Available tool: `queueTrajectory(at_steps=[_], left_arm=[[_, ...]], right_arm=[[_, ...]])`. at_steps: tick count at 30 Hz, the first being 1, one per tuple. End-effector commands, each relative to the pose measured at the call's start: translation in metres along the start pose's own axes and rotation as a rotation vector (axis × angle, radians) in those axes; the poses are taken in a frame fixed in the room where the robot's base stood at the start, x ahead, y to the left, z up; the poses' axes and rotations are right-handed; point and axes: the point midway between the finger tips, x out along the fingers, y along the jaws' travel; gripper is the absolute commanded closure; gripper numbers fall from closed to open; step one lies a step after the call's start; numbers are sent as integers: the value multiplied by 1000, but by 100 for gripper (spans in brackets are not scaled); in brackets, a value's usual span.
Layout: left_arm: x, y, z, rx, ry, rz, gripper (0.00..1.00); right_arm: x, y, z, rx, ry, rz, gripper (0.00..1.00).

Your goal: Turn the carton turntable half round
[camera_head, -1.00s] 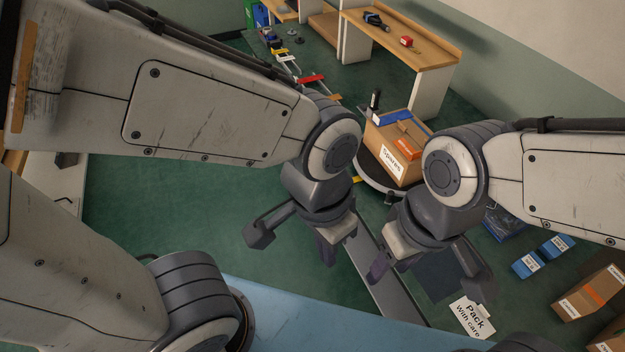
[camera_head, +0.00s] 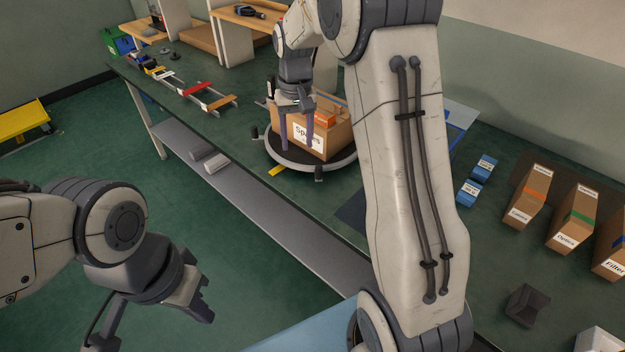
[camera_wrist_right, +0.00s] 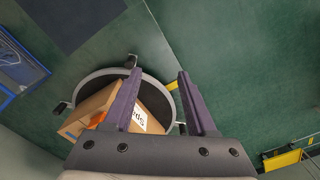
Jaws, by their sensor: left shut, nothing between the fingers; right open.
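My right gripper (camera_head: 295,138) is open, fingers pointing down, at the carton's near left side. In the right wrist view its fingers (camera_wrist_right: 159,73) hang over the disc's edge; contact cannot be told. My left gripper (camera_head: 200,305) is shut and empty at lower left, away from the turntable.
A yellow marker (camera_head: 277,171) lies by the turntable's near edge. Several labelled cartons (camera_head: 532,197) and blue boxes (camera_head: 469,192) stand to the right. A rail with red and white parts (camera_head: 196,90) lies at the back left. My right arm hides part of the bench.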

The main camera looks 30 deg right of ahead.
Motion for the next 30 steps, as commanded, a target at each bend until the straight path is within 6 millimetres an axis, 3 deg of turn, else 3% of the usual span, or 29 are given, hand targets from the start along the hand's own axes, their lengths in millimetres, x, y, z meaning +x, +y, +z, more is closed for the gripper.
queueTrajectory(at_steps=[1,3,6,11,22,30], left_arm=[[17,-1,1,0,0,0,100],[22,-2,1,0,1,0,100],[24,-2,1,0,1,0,100],[24,-2,1,0,1,0,100],[24,-2,1,0,1,0,100],[23,-2,1,0,1,0,100]], right_arm=[[24,24,-17,59,-3,4,43],[36,45,-30,108,-3,9,43],[44,61,-39,144,-4,13,43],[60,64,-41,151,-7,13,43],[126,64,-40,149,-6,13,43],[146,64,-40,148,-4,13,43]])
